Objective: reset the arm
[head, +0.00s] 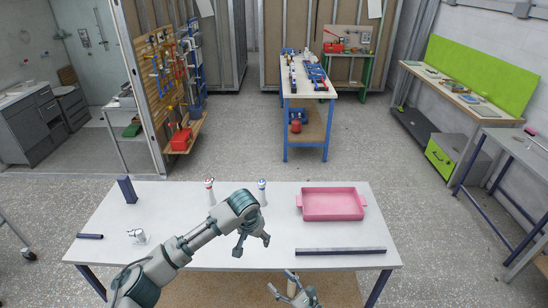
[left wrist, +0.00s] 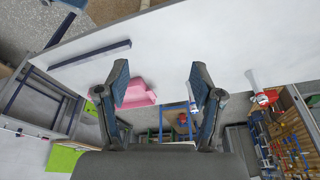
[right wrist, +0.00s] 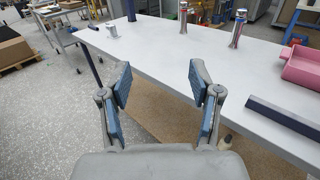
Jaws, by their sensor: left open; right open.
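My left gripper (head: 252,243) is open and empty above the middle of the white table (head: 180,197). In the left wrist view its two blue-padded fingers (left wrist: 158,84) stand wide apart with nothing between them. My right gripper (head: 290,290) is low in the head view, at the table's front edge. In the right wrist view its fingers (right wrist: 160,88) are spread apart and empty, with the floor and the table edge beyond them.
On the table are a pink tray (head: 333,217), a long dark bar (head: 341,251), two bottle-like taps, red-marked (head: 210,191) and blue-marked (head: 262,192), a small chrome fitting (head: 137,236), a dark block (head: 127,190) and a short dark tube (head: 89,236). A workbench (head: 306,90) stands behind.

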